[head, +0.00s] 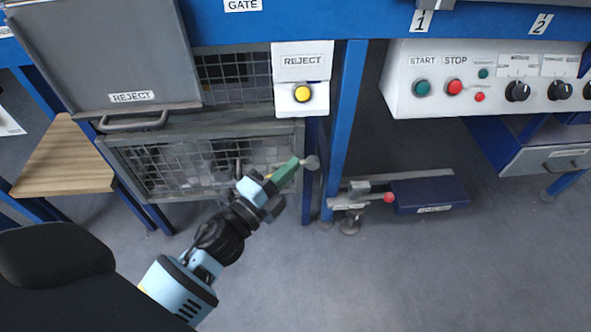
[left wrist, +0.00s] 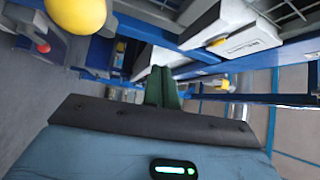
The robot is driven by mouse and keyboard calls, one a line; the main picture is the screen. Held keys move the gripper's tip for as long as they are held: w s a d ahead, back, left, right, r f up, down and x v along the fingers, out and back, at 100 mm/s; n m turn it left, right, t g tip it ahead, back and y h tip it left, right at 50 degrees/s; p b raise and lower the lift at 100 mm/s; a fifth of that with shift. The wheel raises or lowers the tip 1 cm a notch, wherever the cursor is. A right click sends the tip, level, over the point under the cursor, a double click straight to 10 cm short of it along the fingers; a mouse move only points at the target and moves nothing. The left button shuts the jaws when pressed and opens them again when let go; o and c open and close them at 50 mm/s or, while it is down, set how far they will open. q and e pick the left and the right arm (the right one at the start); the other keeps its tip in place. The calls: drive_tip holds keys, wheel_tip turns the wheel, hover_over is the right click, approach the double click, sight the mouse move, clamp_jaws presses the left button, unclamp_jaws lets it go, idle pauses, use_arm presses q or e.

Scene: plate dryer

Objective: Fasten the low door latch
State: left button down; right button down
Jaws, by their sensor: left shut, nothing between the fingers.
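The low mesh door (head: 200,165) is the grey-framed wire panel under the REJECT chute in the head view. A small grey round-ended piece (head: 312,162), which looks like its latch, sits at the door's right edge beside the blue post. My left gripper (head: 297,163) is shut and empty, its green fingers pointing right with the tips at or very near this piece. I cannot tell whether they touch. In the left wrist view the shut green fingers (left wrist: 161,88) show at the centre, and the latch cannot be made out. My right gripper is out of view.
The REJECT box with a yellow button (head: 302,93) is above the door. A blue post (head: 345,130) stands just right. A low blue unit (head: 430,193) with a red knob (head: 389,197) is on the floor. A yellow ball (left wrist: 75,12) shows at the wrist view's upper left.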

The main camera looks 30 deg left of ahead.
use_arm(q)
wheel_tip(320, 180, down, 7)
drive_tip(key=s+a+b, duration=0.2)
drive_tip(key=a, duration=0.1)
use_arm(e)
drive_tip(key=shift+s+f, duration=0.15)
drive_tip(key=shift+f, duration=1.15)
